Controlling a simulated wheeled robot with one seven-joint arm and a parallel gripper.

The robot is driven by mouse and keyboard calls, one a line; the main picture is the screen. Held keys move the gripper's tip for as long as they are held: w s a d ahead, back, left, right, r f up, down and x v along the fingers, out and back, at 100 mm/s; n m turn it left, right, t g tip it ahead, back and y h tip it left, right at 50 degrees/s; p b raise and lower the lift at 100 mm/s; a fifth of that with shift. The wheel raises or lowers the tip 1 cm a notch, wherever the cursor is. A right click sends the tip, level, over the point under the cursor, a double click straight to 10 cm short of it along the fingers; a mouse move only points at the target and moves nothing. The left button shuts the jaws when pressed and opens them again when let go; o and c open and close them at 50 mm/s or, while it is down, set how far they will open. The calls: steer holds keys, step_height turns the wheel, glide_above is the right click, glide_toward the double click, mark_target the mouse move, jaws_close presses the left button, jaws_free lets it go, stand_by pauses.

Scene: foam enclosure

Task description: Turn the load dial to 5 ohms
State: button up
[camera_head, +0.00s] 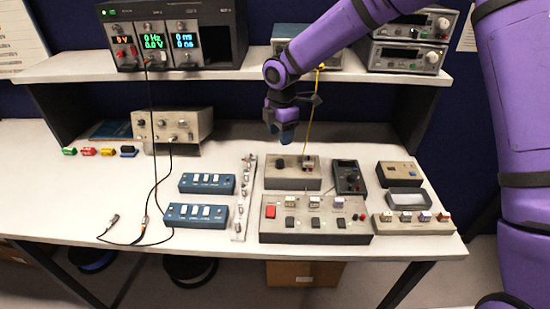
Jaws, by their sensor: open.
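My purple arm reaches in from the right, and my gripper (286,141) points down over the bench. It hangs just above and behind a beige box (292,182). A dark round knob (281,162) stands on the left of that box's top, with a gap below my gripper. The fingers are small and dark here; they are open and nothing shows between them. A yellow cable runs up from the right part of the box. No ohm markings are readable, so I cannot tell which knob is the load dial or its setting.
A larger panel (316,232) with a red switch lies in front. A dark handheld meter (348,177) and small boxes lie to the right, blue switch boxes (206,184) to the left. A shelf (90,68) with instruments overhangs the back. The bench's front left is mostly clear except cables.

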mark_target(280, 161)
step_height(280, 161, down, 10)
steer(key=shift+w+f, duration=0.1)
steer(key=shift+f, duration=0.1)
stand_by(0.4)
steer(key=c, duration=0.9)
